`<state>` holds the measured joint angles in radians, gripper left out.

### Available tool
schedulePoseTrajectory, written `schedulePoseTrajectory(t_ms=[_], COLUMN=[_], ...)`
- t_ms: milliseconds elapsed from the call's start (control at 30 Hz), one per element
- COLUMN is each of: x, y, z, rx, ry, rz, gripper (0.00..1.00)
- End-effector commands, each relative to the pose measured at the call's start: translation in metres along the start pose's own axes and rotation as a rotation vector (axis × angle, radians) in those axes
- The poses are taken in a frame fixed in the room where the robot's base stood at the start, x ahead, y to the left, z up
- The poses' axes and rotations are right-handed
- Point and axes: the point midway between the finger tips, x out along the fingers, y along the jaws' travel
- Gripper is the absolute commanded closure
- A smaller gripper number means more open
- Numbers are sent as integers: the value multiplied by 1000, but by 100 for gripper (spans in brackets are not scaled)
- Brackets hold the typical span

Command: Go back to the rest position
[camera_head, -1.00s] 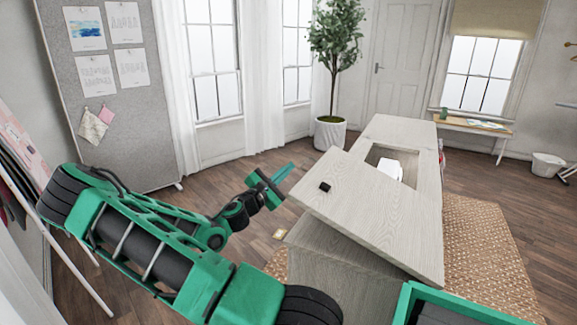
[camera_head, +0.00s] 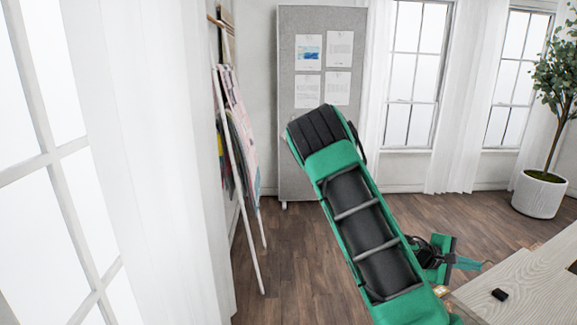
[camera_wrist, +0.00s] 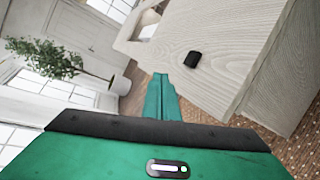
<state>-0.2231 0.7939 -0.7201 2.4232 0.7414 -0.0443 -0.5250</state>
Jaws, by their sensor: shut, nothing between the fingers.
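My gripper (camera_head: 484,265) is at the lower right of the head view, beside the left edge of the pale wooden sewing cabinet (camera_head: 541,285). In the wrist view my gripper (camera_wrist: 161,78) points toward the cabinet (camera_wrist: 232,35), its green fingers together and empty. A small black object (camera_wrist: 193,58) lies on the cabinet's wooden panel ahead of the fingers; it also shows in the head view (camera_head: 499,294). I cannot tell the exact gap between the fingertips and the panel edge. Most of the cabinet is outside the head view.
A grey pinboard (camera_head: 296,184) stands at the back, with a leaning rack of fabrics (camera_head: 238,140) to its left. A white curtain (camera_head: 140,150) and window are at the far left. A potted tree (camera_head: 539,194) stands at the right. The wooden floor (camera_head: 290,260) left of my arm is clear.

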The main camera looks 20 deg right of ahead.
Motion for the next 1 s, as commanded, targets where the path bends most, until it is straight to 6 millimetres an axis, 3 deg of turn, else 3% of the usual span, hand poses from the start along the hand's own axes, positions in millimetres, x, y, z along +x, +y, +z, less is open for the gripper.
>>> schedulePoseTrajectory(t_ms=[200, 433, 767, 1000], x=[-45, -117, -246, -338], y=[-44, -69, -67, -52], z=[-25, -48, -53, -27], rx=[183, 326, 444, 464], ry=[121, 251, 451, 599], rz=[-272, -532, -845, -1010], gripper=[100, 100, 100, 100])
